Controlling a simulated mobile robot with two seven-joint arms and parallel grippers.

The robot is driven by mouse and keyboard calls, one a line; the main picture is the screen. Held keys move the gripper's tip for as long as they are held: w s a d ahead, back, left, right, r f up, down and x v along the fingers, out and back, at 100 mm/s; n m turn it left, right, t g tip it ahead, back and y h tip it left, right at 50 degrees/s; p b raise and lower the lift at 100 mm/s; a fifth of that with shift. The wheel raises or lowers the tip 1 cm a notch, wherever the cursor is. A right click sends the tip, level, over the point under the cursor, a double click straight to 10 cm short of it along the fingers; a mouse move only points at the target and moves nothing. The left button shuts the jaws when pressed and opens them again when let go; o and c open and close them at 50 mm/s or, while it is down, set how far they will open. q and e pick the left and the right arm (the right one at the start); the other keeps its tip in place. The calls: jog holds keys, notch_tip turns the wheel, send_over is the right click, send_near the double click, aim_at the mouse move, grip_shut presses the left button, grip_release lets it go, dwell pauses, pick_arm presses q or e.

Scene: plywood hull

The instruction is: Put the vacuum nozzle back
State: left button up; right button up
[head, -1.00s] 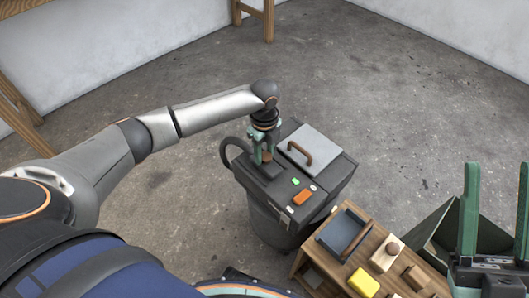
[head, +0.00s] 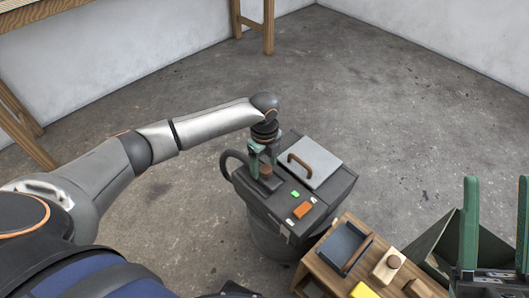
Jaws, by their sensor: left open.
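A dark vacuum unit (head: 318,200) stands on the floor at the centre of the head view, with a curved black hose (head: 226,161) at its left side. A dark block with a brown knob (head: 266,173) sits on the left part of its top; it looks like the nozzle, but I cannot tell for sure. My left gripper (head: 264,165) points down at this knob. Its green fingers are open around or just above the knob, and contact is unclear. My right gripper (head: 496,225) is at the right edge, fingers up, apart and empty.
The unit's top has a grey lid (head: 322,159) with a brown handle, a green button and an orange switch (head: 303,210). A wooden bench (head: 326,262) holds a dark tray (head: 342,240), a wooden block and a yellow block (head: 364,291).

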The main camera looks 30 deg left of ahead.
aim_at(265, 167)
pick_arm(q)
notch_tip(265, 167, up, 7)
jog(key=shift+f+p, duration=0.15)
jog(key=shift+p, duration=0.95)
notch_tip(265, 167, up, 5)
jog(key=p, duration=0.2)
jog(key=s+d+f+n+t+h, duration=0.1)
jog(key=d+f+n+t+h, duration=0.2)
jog(key=d, duration=0.4)
jog(key=s+d+f+n+t+h, duration=0.2)
jog(key=d+f+n+t+h, duration=0.1)
jog(key=d, duration=0.5)
jog(key=s+a+r+n+t+y, duration=0.1)
jog(key=s+a+r+n+t, duration=0.5)
jog(key=r+n+t, duration=0.4)
jog(key=shift+s+a+r+n, duration=0.4)
jog(key=shift+s+n, duration=0.2)
jog(key=shift+s, duration=0.25)
pick_arm(e)
jog(key=w+d+f+m+g+h, duration=0.1)
jog(key=w+f+m+g+h, duration=0.2)
jog(key=f, duration=0.7)
jog(key=w+f+m+g+h, duration=0.3)
jog(key=f+h, duration=0.3)
jog(key=f, duration=0.3)
jog(key=shift+w+d+f+m+h, duration=0.2)
jog(key=shift+d+f+m+h, duration=0.2)
jog(key=shift+m, duration=0.4)
